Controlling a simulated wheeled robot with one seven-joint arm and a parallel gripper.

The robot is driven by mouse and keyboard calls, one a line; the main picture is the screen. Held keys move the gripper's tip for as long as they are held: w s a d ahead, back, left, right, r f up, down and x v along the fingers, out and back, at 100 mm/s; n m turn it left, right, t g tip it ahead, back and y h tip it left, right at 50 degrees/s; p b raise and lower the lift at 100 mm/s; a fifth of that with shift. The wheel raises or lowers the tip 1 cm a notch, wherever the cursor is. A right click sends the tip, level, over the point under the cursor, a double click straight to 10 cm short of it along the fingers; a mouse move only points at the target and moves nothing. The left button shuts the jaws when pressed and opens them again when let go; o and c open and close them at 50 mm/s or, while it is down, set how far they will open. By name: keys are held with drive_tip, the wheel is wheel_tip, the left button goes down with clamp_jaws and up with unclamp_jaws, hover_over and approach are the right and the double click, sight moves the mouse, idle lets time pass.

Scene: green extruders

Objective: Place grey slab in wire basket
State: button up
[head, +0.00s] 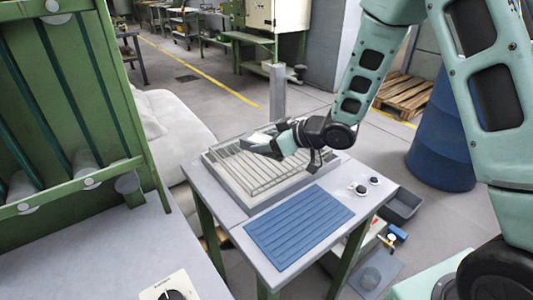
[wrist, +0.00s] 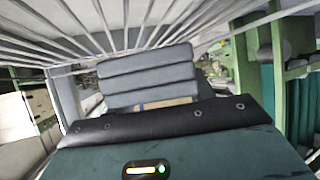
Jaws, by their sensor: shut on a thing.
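The wire basket (head: 235,178) is a shallow pale rack of thin bars on the far part of the small grey table. My gripper (head: 264,146) is low over its back half, tilted, and shut on the grey slab (head: 256,138). Only a small light-grey part of the slab shows beside the fingers. In the wrist view, pale wires (wrist: 190,22) fan across the top. A grey ribbed piece stands in front of my gripper there; I cannot tell whether it is slab or finger. Contact between slab and basket is unclear.
A blue ribbed mat (head: 300,226) lies on the table's near part. A green frame (head: 70,110) rises at left. A blue barrel (head: 440,145) and a dark bin (head: 403,206) stand right of the table.

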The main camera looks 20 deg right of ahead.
drive_tip(key=shift+f, duration=1.55)
drive_tip(key=shift+f+b, duration=0.2)
drive_tip(key=shift+b, duration=0.1)
drive_tip(key=o, duration=1.1)
drive_tip(key=shift+o, duration=0.2)
drive_tip(key=shift+r, duration=0.1)
